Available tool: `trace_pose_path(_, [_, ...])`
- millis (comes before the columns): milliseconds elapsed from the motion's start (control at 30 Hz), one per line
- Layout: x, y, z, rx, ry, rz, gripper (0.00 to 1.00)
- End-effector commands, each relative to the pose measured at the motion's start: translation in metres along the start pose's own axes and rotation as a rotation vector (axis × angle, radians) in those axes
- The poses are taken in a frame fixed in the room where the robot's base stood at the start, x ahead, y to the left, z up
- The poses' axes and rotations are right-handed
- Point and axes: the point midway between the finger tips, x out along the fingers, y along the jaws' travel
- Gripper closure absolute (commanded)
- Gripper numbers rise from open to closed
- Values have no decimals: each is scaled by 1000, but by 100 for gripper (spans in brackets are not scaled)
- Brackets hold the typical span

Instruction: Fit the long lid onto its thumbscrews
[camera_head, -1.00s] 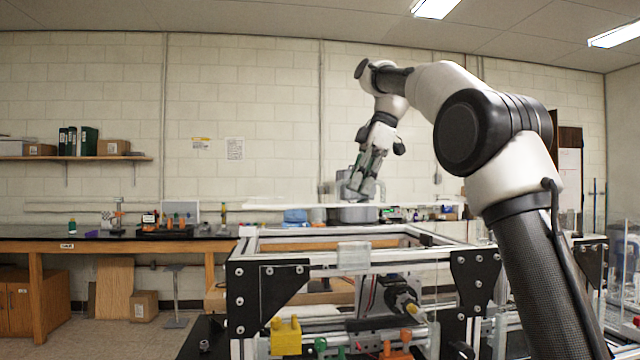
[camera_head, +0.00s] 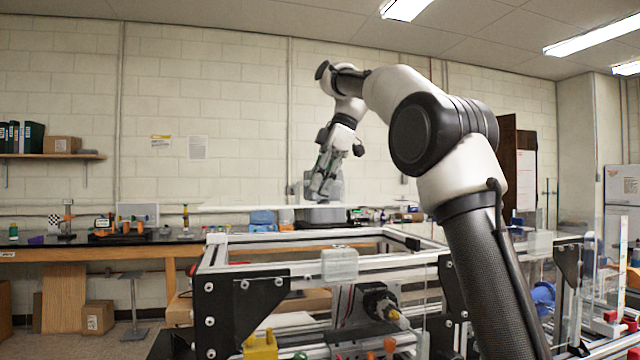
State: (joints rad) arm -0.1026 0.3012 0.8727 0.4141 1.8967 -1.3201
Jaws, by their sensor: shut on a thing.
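The long lid (camera_head: 250,208) shows as a thin, pale, flat plate, seen almost edge-on above the far side of the extrusion frame (camera_head: 290,235). My gripper (camera_head: 323,195) points down at the lid and is shut on it, near the middle of its visible length. The lid looks about level, and its right end is hard to make out against the bench clutter. I cannot tell the gap between lid and frame. I cannot make out the thumbscrews in this view.
Black corner plates (camera_head: 240,300) and a clear block (camera_head: 339,264) are on the frame's near side. A yellow part (camera_head: 260,345) sits low at the front. A cluttered bench (camera_head: 90,250) runs along the back wall. Clear panels stand at the right.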

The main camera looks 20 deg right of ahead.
Motion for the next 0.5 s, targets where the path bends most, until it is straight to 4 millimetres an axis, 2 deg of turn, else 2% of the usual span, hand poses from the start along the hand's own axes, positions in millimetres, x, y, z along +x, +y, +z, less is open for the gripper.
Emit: trace_pose_path(500, [37,0,15,0,1,1,100])
